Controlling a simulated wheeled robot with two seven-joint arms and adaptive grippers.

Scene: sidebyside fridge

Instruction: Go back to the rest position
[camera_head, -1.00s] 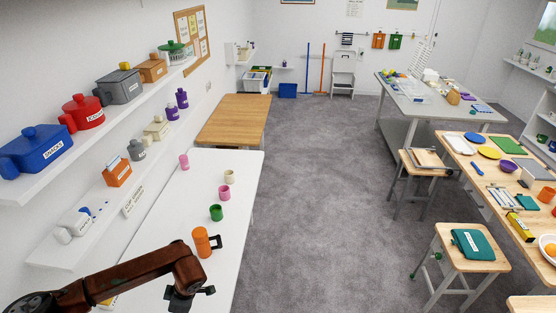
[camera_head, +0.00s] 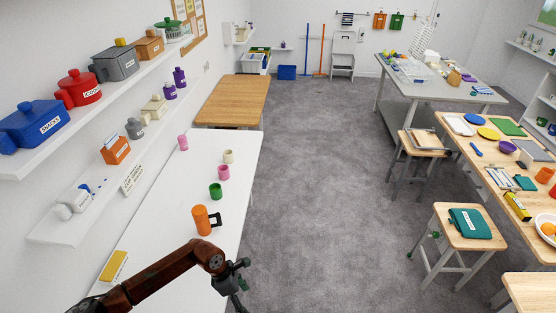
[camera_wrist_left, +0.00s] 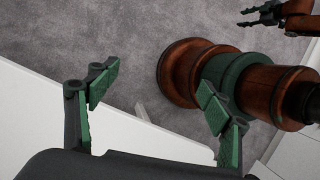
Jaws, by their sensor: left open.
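My left arm comes in from the bottom left in the head view, and my left gripper (camera_head: 238,280) is beyond the white table's right edge, over the floor. In the left wrist view my left gripper (camera_wrist_left: 158,84) is open, with nothing between its green-padded fingers. A brown and green rounded part of my own body shows behind them.
The white table (camera_head: 165,237) holds an orange mug (camera_head: 201,221), a green cup (camera_head: 215,191), other cups and a yellow item (camera_head: 114,266). Wall shelves run along the left. The grey floor (camera_head: 320,190) is clear; a stool (camera_head: 468,240) stands at right.

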